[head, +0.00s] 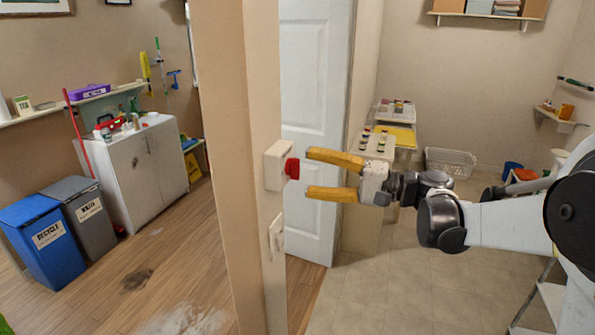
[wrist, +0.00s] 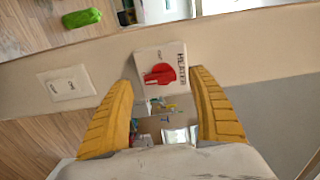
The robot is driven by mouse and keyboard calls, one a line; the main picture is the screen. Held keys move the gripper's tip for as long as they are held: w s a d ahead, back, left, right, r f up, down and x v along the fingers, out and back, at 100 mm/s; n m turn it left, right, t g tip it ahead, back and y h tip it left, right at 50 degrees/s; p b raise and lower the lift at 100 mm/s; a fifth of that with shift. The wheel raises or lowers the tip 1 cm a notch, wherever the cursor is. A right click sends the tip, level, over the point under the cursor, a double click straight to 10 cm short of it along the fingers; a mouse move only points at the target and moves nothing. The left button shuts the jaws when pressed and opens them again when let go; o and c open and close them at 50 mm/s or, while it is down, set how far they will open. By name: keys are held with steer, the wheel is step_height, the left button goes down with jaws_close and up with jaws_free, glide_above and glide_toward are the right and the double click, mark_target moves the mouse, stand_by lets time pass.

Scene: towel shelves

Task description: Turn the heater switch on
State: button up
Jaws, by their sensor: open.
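The heater switch is a white box (head: 276,166) with a red knob (head: 292,168), fixed to the end face of the beige wall. In the wrist view the red knob (wrist: 159,75) sits on a white plate (wrist: 172,56) marked HEATER. My gripper (head: 308,173), with two yellow fingers, is open and empty just right of the knob in the head view. In the wrist view the plate and knob lie between and beyond the fingertips of my gripper (wrist: 160,76). The fingers appear apart from the knob.
A second white wall switch (head: 276,235) is below the heater box; it also shows in the wrist view (wrist: 68,84). A white door (head: 308,130) stands behind the wall. Recycle bins (head: 45,240) and a cabinet (head: 140,175) are at left. Tiled floor (head: 380,275) is clear.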

steer(key=v, duration=0.8)
